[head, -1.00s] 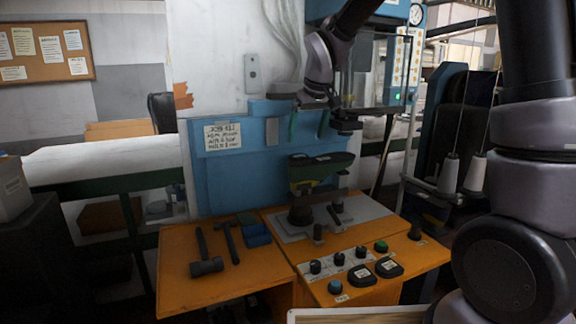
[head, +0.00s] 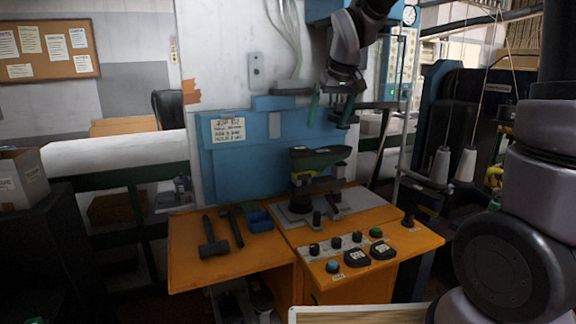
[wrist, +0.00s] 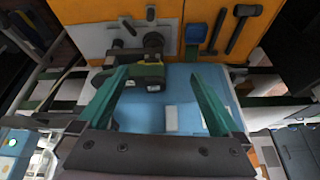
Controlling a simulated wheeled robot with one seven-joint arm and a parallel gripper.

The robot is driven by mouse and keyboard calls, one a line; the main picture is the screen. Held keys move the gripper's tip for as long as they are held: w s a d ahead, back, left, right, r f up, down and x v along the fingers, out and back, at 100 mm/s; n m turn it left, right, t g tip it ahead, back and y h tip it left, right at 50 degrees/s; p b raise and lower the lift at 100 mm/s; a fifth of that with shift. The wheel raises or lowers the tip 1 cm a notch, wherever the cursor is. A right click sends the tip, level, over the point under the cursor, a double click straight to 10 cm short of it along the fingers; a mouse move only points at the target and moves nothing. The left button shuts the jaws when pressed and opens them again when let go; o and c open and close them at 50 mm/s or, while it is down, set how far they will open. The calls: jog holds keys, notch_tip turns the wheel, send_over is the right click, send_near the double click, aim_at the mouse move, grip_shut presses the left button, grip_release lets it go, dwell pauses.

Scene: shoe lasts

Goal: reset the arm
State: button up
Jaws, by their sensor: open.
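My gripper (head: 329,106) is in the upper middle of the head view, in front of the blue machine panel and above the green and black shoe last (head: 322,160). Its two green fingers are wide apart with nothing between them. In the wrist view my gripper (wrist: 175,95) is also open and empty. The shoe last (wrist: 143,76) shows there beyond the left finger, on the dark stand of the orange bench. My arm comes down from the top of the head view.
The orange bench (head: 230,272) carries hammers (head: 212,240), a blue block (head: 259,220) and a panel of knobs and buttons (head: 350,252). The blue machine panel (head: 240,170) stands behind. White spools (head: 440,165) stand at the right. A cardboard box (head: 22,178) is at the left.

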jog(key=s+d+r+m+t, duration=0.1)
jog(key=s+d+r+m, duration=0.2)
jog(key=s+d, duration=0.4)
jog(key=s+d+r+m+t, duration=0.1)
jog(key=s+d+r+m, duration=0.2)
jog(key=s+d, duration=0.4)
jog(key=s+m, duration=0.1)
jog(key=s, duration=0.5)
jog(key=shift+s+d+t, duration=0.15)
jog(key=shift+s+t, duration=0.15)
jog(key=shift+s, duration=0.05)
